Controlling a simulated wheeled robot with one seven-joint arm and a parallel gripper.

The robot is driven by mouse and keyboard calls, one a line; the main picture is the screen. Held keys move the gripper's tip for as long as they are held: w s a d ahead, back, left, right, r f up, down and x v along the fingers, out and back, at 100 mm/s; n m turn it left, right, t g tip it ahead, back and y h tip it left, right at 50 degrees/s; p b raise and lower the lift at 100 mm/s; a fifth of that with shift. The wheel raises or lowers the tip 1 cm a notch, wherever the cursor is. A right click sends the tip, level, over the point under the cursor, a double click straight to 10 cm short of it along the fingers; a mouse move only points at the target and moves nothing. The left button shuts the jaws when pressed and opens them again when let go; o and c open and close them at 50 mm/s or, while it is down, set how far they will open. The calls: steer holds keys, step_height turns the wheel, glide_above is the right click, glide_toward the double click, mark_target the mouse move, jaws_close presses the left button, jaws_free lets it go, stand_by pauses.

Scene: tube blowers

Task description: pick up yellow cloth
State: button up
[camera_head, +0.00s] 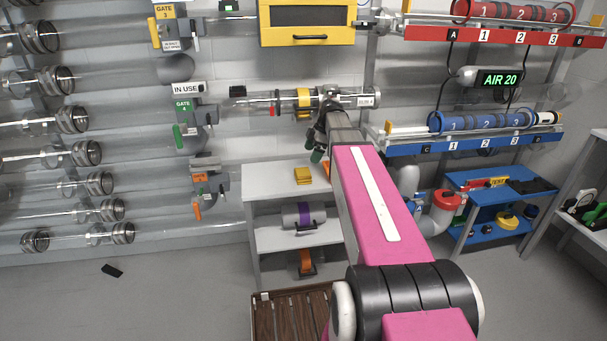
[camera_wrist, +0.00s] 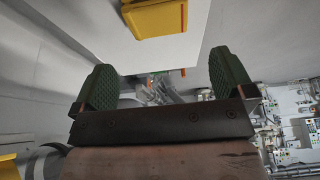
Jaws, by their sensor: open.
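The yellow cloth (camera_head: 303,175) lies folded on the top of a light grey shelf unit, left of my arm in the head view. In the wrist view the yellow cloth (camera_wrist: 155,17) shows at the top, beyond the fingertips and apart from them. My gripper (camera_wrist: 163,84) has two green ridged finger pads held wide apart with nothing between them. In the head view my gripper (camera_head: 317,146) is partly hidden by my pink arm and is just above and to the right of the cloth.
The shelf unit (camera_head: 270,183) holds a grey and purple roll (camera_head: 304,216) and an orange item (camera_head: 306,262) below. A horizontal tube assembly (camera_head: 290,101) hangs behind the gripper. A brown slatted crate (camera_head: 262,297) stands on the floor. A blue cart (camera_head: 473,217) is at right.

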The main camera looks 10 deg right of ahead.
mark_target(303, 172)
steer(key=x, duration=1)
steer(key=shift+f, duration=0.2)
steer(key=shift+d, duration=0.1)
steer(key=c, duration=0.6)
